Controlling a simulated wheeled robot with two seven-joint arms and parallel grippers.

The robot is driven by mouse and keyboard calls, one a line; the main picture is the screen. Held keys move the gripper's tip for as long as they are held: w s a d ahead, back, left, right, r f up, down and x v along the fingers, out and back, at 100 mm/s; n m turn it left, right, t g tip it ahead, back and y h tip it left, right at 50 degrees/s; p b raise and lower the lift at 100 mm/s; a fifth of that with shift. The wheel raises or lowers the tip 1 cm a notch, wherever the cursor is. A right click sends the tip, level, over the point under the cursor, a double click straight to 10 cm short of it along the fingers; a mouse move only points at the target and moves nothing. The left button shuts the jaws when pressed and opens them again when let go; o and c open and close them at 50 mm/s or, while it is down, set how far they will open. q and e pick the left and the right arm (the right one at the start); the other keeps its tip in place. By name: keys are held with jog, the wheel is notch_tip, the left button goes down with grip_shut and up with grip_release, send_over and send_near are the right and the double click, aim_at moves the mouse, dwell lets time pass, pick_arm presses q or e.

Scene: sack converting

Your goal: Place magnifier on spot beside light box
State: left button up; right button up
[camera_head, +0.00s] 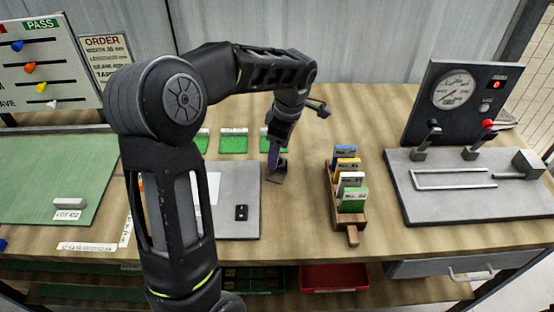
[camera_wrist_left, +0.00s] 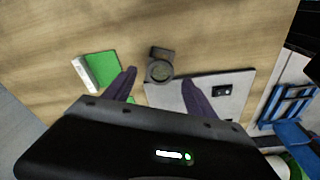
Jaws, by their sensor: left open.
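The magnifier (camera_wrist_left: 160,70), a small dark piece with a round lens, is at the edge of the flat grey panel, which looks like the light box (camera_wrist_left: 235,88). In the head view the magnifier (camera_head: 279,179) shows as a small dark shape on the wood, just right of the light box (camera_head: 250,180). My left gripper (camera_head: 274,165) reaches down over it. In the left wrist view the open fingers (camera_wrist_left: 160,77) stand apart with the magnifier between and beyond their tips. I cannot tell whether they touch it. No marked spot is clearly visible. My right gripper is out of view.
A small black device (camera_head: 241,212) lies on the light box. A wooden card rack (camera_head: 349,205) stands to the right, then a gauge panel (camera_head: 453,90) with levers. Bare wood lies between the light box and rack.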

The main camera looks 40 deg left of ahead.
aim_at(283, 163)
pick_arm(q)
notch_tip(283, 163, up, 7)
jog(key=d, duration=0.1)
jog(key=shift+r, duration=0.15)
jog(key=shift+w, duration=0.1)
dwell(0.5)
